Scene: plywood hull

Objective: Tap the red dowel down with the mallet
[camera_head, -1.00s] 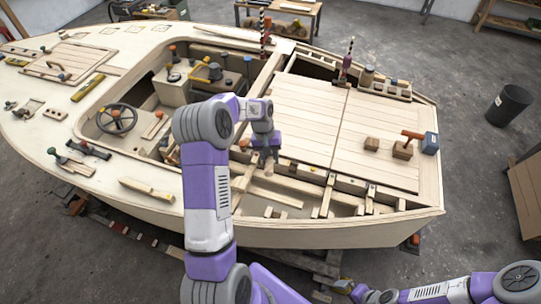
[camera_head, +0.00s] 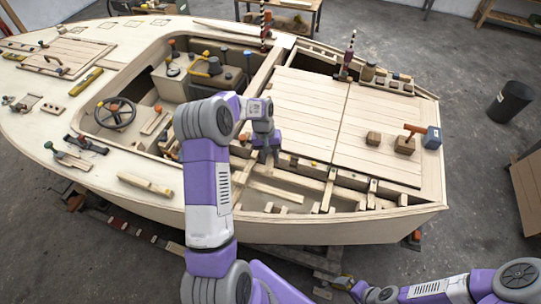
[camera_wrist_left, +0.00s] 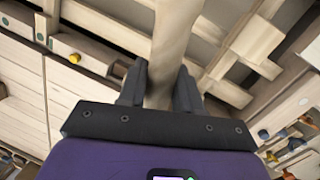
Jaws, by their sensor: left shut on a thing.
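My left gripper (camera_head: 264,152) is over the open framed part of the hull, left of the plank hatch. In the left wrist view its fingers (camera_wrist_left: 160,88) are closed on a pale wooden bar (camera_wrist_left: 173,40), which looks like a handle; no mallet head shows.
The hull's slats and ribs (camera_head: 275,190) lie below the gripper. A steering wheel (camera_head: 115,113) and loose tools are at the left. Much of the hatch is clear.

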